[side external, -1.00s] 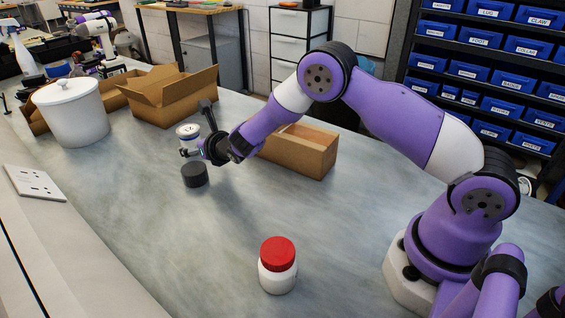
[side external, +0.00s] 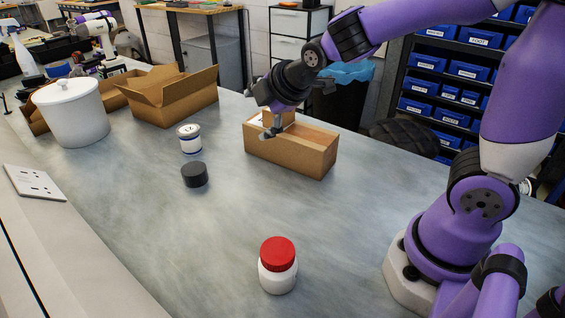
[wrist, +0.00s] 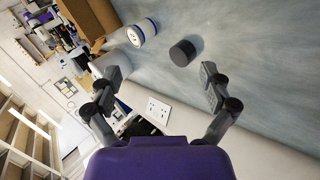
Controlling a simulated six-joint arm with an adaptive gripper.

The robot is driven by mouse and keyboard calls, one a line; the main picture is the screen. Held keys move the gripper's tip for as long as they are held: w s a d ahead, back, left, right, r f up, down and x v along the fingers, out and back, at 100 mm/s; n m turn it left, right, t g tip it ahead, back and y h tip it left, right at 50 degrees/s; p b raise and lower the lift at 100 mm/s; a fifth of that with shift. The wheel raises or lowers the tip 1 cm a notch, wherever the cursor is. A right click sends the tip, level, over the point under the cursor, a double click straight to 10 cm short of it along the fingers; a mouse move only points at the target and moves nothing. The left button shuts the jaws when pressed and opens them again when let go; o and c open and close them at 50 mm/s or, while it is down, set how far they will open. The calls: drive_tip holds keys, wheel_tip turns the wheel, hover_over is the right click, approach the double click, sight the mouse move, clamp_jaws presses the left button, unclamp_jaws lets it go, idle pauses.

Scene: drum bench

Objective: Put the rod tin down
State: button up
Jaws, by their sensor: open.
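A white tin with dark blue bands (side external: 190,139), which I take to be the rod tin, stands upright on the grey bench behind a black round lid-like piece (side external: 194,175). The tin (wrist: 142,32) and the black piece (wrist: 183,52) also show in the wrist view, apart from each other. My gripper (side external: 269,127) is raised to the right of the tin, in front of or over the brown cardboard box in the side view. In the wrist view my gripper (wrist: 163,75) has its fingers wide apart with nothing between them.
A long cardboard box (side external: 300,159) stands right of the tin. An open carton (side external: 175,102) and a white lidded bucket (side external: 72,115) are at the back left. A white jar with a red lid (side external: 277,266) stands in front.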

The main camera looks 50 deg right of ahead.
sight(186, 128)
drive_tip(key=s+r+m+g+y, duration=0.1)
drive_tip(key=s+r+m, duration=0.1)
drive_tip(key=s+m, duration=0.5)
drive_tip(key=shift+s+a+m+g, duration=0.3)
drive_tip(key=shift+s+m, duration=0.1)
drive_tip(key=shift+s, duration=0.45)
drive_tip(key=shift+o, duration=0.7)
drive_tip(key=s+m+g, duration=0.1)
drive_tip(key=s+m, duration=0.5)
drive_tip(key=s, duration=0.1)
drive_tip(key=shift+s+a+g+y, duration=0.2)
drive_tip(key=shift+a+g+y, duration=0.1)
drive_tip(key=shift+a, duration=0.05)
drive_tip(key=shift+w, duration=0.1)
drive_tip(key=w+n+t+y, duration=0.2)
drive_tip(key=w+t, duration=0.1)
drive_tip(key=w, duration=1.3)
drive_tip(key=shift+w+d+f+t+y, duration=0.1)
drive_tip(key=shift+w+f+t, duration=0.7)
drive_tip(key=shift+w+f, duration=2.35)
drive_tip(key=shift+w+f+t+y, duration=0.1)
drive_tip(key=shift+w+f+t, duration=0.95)
drive_tip(key=shift+w, duration=3.85)
drive_tip(key=shift+w+d+f+t+y, duration=0.1)
drive_tip(key=shift+w+f+t, duration=0.45)
drive_tip(key=shift+w+f, duration=2.75)
drive_tip(key=shift+w+r, duration=0.7)
drive_tip(key=shift+r, duration=0.1)
